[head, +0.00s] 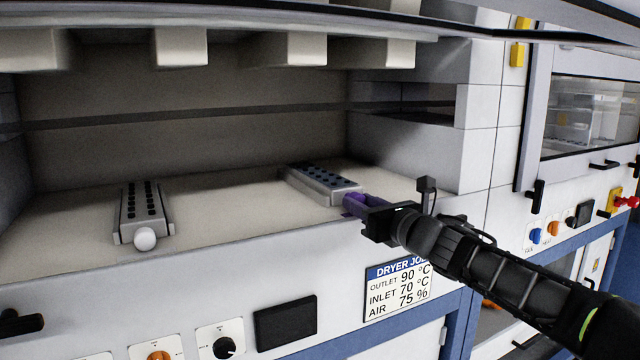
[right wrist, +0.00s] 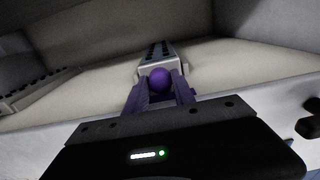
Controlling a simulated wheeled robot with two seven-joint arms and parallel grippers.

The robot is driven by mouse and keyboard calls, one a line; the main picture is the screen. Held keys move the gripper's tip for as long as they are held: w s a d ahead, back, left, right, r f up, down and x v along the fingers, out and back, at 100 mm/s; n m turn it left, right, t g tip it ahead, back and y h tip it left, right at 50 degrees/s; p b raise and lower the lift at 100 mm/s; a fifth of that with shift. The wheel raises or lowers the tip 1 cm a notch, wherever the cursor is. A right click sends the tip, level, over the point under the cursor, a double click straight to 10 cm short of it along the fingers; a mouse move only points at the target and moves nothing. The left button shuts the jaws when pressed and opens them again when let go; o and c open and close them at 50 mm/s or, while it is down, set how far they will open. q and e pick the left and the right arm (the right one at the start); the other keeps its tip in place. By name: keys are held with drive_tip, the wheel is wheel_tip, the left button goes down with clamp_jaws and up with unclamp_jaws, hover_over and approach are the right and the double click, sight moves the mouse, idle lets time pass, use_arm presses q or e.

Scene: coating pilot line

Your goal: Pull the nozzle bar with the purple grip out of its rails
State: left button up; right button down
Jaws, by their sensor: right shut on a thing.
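The nozzle bar with the purple grip (head: 325,184) is a grey bar with dark holes along its top, lying on the chamber floor at the middle right. In the right wrist view its end (right wrist: 161,62) and round purple grip (right wrist: 159,80) show between my fingers. My right gripper (head: 356,203) is shut on the purple grip at the bar's near end. The rails beside this bar are hard to make out. My left gripper is not in view.
A second nozzle bar (head: 141,207) with a white round grip (head: 145,239) sits at the left on the chamber floor. Blocks (head: 307,48) hang from the chamber's top. The right chamber wall (head: 405,150) stands close to my right arm. Knobs and a dryer sign (head: 397,289) are on the front panel below.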

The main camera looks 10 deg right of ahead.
drive_tip(key=shift+r, duration=0.15)
drive_tip(key=shift+v, duration=1)
idle(0.4)
drive_tip(key=v, duration=2.8)
idle(2.9)
drive_tip(key=shift+s+a, duration=0.1)
drive_tip(key=shift+s, duration=0.05)
